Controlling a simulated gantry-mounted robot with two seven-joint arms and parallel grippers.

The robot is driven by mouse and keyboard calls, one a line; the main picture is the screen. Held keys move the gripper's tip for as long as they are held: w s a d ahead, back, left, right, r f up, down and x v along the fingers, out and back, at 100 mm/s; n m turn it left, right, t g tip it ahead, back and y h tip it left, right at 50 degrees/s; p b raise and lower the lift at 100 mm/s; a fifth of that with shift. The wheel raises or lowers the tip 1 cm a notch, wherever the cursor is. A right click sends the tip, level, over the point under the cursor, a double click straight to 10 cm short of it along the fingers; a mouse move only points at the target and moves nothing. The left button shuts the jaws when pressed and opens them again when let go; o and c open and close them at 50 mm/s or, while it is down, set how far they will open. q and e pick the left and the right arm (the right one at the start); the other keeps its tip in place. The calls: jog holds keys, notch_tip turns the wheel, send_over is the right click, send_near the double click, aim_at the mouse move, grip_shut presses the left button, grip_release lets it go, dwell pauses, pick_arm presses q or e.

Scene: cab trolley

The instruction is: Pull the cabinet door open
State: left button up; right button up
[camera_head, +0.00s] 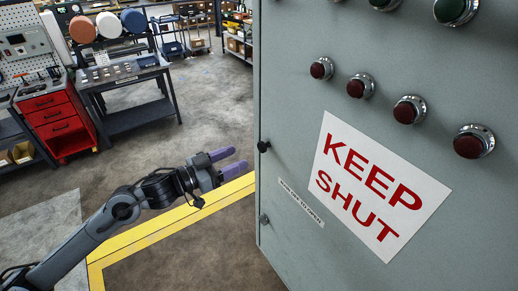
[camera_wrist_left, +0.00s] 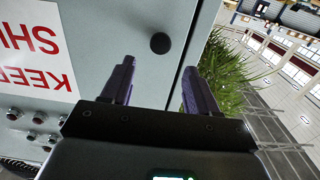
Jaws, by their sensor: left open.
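The grey cabinet (camera_head: 285,120) fills the right of the head view. Its front bears a KEEP SHUT sign (camera_head: 380,185), which shows upside down in the left wrist view (camera_wrist_left: 35,45). A black knob (camera_head: 263,146) sits near the cabinet's left edge, with a second small fitting (camera_head: 264,219) lower down. My left gripper (camera_head: 234,161) is open and empty, with purple fingers, just left of the cabinet edge. In the left wrist view one round black knob (camera_wrist_left: 160,43) lies ahead, between the finger lines (camera_wrist_left: 159,68) and apart from them. The door is flush, with no gap visible. My right gripper is out of view.
Red indicator lamps (camera_head: 408,109) stick out above the sign. A small label (camera_head: 301,202) is beside the fittings. A red drawer unit (camera_head: 57,120) and a dark workbench (camera_head: 130,85) stand at the back left. Floor with yellow marking (camera_head: 135,236) lies left of the cabinet.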

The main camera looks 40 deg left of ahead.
aim_at(260, 148)
pick_arm(q)
jog(key=p+x, duration=0.1)
jog(key=x, duration=0.5)
jog(key=shift+w+r, duration=0.1)
jog(key=shift+w, duration=0.25)
jog(key=shift+p+x, duration=0.3)
jog(key=shift+x, duration=0.6)
jog(key=shift+d, duration=0.1)
grip_shut()
